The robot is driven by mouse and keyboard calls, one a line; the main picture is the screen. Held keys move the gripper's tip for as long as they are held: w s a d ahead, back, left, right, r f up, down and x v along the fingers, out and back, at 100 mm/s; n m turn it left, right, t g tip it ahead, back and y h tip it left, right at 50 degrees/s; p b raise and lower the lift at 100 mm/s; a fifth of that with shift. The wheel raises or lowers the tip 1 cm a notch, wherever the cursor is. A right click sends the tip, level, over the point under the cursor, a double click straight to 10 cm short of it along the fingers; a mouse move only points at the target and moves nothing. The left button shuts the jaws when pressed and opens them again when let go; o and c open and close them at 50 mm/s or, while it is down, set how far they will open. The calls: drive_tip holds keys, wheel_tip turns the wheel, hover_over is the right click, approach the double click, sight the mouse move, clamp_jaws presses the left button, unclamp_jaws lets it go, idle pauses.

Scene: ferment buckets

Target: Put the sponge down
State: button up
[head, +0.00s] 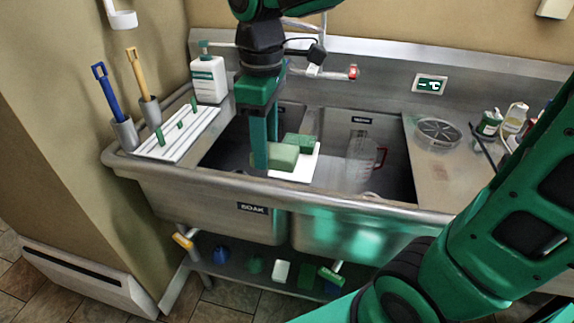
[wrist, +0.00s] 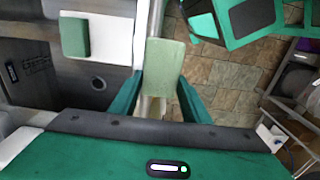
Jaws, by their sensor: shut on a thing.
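My gripper (head: 268,160) is shut on a pale green sponge (head: 283,157) and holds it above the front of the sink. In the wrist view the sponge (wrist: 163,80) sits between my two fingers (wrist: 160,100), with the floor far below it. A white board (head: 306,166) lies across the sink between the two basins, and a darker green block (head: 299,140) is on it. The wrist view shows the board (wrist: 108,45) and the block (wrist: 75,37) left of the held sponge. What lies directly under the sponge is partly hidden in the head view.
The left basin carries a SOAK label (head: 252,208). A clear jug (head: 360,160) with a red handle stands in the right basin. A white rack (head: 178,134), a white bottle (head: 208,78) and brushes in holders (head: 125,133) are at the left. A round strainer (head: 438,134) lies at the right.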

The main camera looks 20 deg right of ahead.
drive_tip(key=w+d+f, duration=0.2)
drive_tip(key=w, duration=0.1)
drive_tip(key=w+d+f, duration=0.2)
drive_tip(key=d, duration=0.1)
drive_tip(key=w+d+f, duration=0.2)
drive_tip(key=w+f, duration=0.1)
drive_tip(key=shift+w+d, duration=0.3)
drive_tip(key=shift+f, duration=1.95)
drive_tip(key=shift+f, duration=0.1)
drive_tip(key=o, duration=1.3)
drive_tip(key=shift+c, duration=0.2)
drive_tip(key=shift+o, duration=0.2)
wheel_tip(320, 180, up, 12)
